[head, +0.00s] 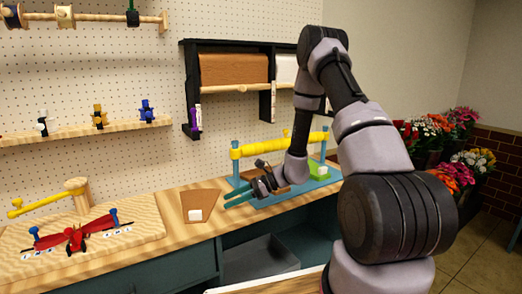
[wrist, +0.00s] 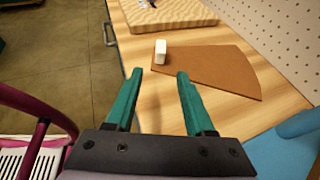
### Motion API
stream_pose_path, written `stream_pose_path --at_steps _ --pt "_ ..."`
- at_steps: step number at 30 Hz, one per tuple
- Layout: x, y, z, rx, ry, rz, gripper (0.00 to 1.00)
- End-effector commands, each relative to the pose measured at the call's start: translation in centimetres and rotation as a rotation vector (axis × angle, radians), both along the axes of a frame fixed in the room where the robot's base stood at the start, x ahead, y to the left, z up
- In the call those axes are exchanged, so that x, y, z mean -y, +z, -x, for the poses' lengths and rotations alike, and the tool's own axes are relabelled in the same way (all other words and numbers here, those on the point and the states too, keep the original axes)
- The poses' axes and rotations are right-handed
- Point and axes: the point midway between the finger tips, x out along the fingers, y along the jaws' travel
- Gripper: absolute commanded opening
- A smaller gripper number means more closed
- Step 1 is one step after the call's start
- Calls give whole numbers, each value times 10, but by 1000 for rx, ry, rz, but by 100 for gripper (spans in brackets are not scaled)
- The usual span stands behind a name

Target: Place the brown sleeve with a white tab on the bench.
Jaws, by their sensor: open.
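The brown sleeve (head: 203,201) lies flat on the wooden bench (head: 172,186), to the left of the blue stand. Its white tab (head: 195,215) is at the narrow end. In the wrist view the brown sleeve (wrist: 215,67) lies ahead of the fingers, with the white tab (wrist: 160,51) just beyond the fingertips. My gripper (head: 226,200) is open and empty, its green fingers pointing left toward the sleeve. In the wrist view my gripper (wrist: 160,74) has a clear gap between its fingertips, and they appear apart from the sleeve.
The blue stand (head: 234,168) with a yellow roller (head: 270,148) stands right of the sleeve. A green piece with a white tab (head: 320,171) lies at its right. A wooden board (head: 140,222) with a red bow piece is on the left. A black rack (head: 188,75) hangs behind.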

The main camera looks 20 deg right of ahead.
Motion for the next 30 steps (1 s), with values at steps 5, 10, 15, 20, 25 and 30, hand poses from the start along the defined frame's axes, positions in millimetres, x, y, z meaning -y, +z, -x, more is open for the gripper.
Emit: stream_pose_path --at_steps 5,10,15,20,25,30 --pt "2 43 6 96 91 58 54" --pt "10 112 30 273 258 192 54" --pt "25 172 63 455 410 357 54" --pt "44 221 96 627 530 528 54" --pt "69 266 132 808 627 731 54" --pt "96 305 168 984 694 948 54"
